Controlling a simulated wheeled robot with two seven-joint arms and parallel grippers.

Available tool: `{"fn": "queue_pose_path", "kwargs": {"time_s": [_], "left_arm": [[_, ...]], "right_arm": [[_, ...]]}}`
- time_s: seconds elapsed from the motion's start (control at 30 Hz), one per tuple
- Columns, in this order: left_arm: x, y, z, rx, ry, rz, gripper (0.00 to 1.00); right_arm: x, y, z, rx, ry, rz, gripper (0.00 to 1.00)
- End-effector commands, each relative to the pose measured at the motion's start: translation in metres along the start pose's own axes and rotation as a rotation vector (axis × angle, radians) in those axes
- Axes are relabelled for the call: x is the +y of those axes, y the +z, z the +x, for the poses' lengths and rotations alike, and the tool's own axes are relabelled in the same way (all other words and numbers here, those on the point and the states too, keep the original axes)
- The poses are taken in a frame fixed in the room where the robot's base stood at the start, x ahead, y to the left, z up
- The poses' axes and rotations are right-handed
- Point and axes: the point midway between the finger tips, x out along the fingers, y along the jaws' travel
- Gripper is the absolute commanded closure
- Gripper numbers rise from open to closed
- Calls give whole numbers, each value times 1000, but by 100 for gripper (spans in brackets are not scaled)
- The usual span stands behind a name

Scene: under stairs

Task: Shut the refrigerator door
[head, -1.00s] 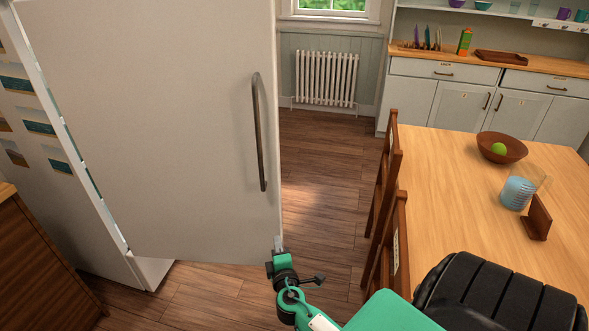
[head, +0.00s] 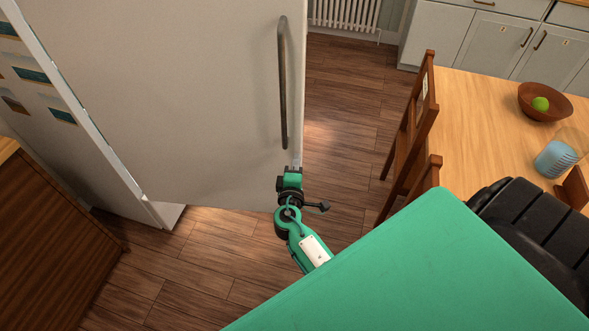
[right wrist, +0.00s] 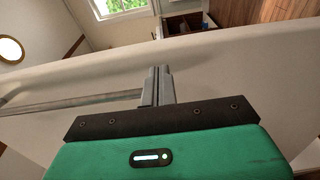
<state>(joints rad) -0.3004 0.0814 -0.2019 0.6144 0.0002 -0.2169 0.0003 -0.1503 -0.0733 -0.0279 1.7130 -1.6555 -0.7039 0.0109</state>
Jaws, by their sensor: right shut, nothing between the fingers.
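The refrigerator (head: 45,130) stands at the left, with pictures on its side. Its white door (head: 190,110) stands open, with a narrow gap along its left edge; the inside is hidden behind it. A long vertical handle (head: 283,90) is near the door's right edge. My right gripper (head: 296,165) is shut and empty at the lower right edge of the door, below the handle. In the right wrist view, the closed fingers (right wrist: 160,85) lie against or just in front of the door (right wrist: 235,65), with the handle (right wrist: 70,105) to the left; contact is unclear. My left gripper is out of view.
A wooden table (head: 475,120) with a bowl (head: 545,102) and a blue cup (head: 556,158) stands at the right. Wooden chairs (head: 418,125) stand at its left side, close to my right arm. A brown cabinet (head: 50,230) is at lower left. Wood floor (head: 345,110) is clear between door and chairs.

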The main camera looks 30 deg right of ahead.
Motion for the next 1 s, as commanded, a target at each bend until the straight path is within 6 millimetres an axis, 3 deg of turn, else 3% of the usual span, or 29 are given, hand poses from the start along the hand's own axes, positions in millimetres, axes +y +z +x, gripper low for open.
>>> {"fn": "queue_pose_path", "kwargs": {"time_s": [0.1,0.3,0.83,1.0], "left_arm": [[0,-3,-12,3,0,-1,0],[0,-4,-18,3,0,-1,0],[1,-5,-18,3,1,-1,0],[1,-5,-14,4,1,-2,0]], "right_arm": [[4,0,24,-1,1,-2,100],[2,0,45,0,1,-1,100],[-1,0,52,0,0,-1,100],[-1,2,62,-1,1,1,100]]}}
